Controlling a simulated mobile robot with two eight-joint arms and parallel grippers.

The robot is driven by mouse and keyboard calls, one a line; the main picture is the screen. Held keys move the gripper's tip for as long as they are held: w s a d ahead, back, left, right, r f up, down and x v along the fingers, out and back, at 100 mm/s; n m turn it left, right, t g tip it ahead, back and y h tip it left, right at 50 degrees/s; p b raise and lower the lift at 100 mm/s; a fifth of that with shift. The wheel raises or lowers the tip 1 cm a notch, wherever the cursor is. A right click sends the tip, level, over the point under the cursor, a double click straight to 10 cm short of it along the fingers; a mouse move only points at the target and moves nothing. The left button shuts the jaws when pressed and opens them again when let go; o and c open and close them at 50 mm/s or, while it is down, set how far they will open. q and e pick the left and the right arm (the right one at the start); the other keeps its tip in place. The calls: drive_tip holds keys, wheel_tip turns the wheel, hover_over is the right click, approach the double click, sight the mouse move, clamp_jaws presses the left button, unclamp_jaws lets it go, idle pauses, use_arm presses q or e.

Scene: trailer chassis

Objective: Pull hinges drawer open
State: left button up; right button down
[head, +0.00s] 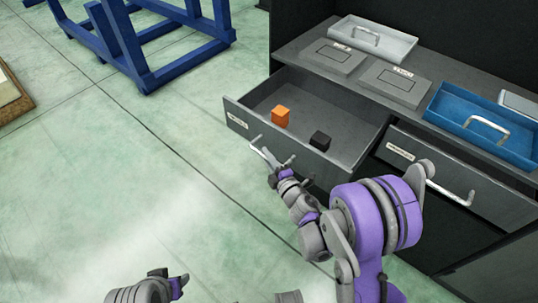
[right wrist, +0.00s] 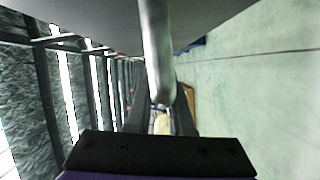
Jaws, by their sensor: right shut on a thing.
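The left drawer (head: 315,171) of the dark cabinet stands pulled out, with an orange cube (head: 280,116) and a black cube (head: 320,140) inside. Its front label is too small to read. My right gripper (head: 267,160) is at this drawer's silver handle (head: 256,143), shut on the bar. The right wrist view shows the handle bar (right wrist: 157,50) running between the two fingers.
On the cabinet top (head: 300,47) are a grey tray (head: 390,42), two flat grey lids and a blue tray (head: 455,107) with a handle. A blue metal frame (head: 125,50) stands at the back left. The green floor (head: 110,180) left of the drawer is clear.

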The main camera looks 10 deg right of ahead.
idle(0.3)
drive_tip(key=c, duration=0.8)
unclamp_jaws()
drive_tip(key=shift+s, duration=0.1)
drive_tip(key=f+v, duration=0.1)
drive_tip(key=v, duration=0.9)
drive_tip(key=shift+s+r+b, duration=0.3)
drive_tip(key=shift+s+r, duration=0.05)
drive_tip(key=shift+r, duration=0.2)
drive_tip(key=shift+d, duration=0.15)
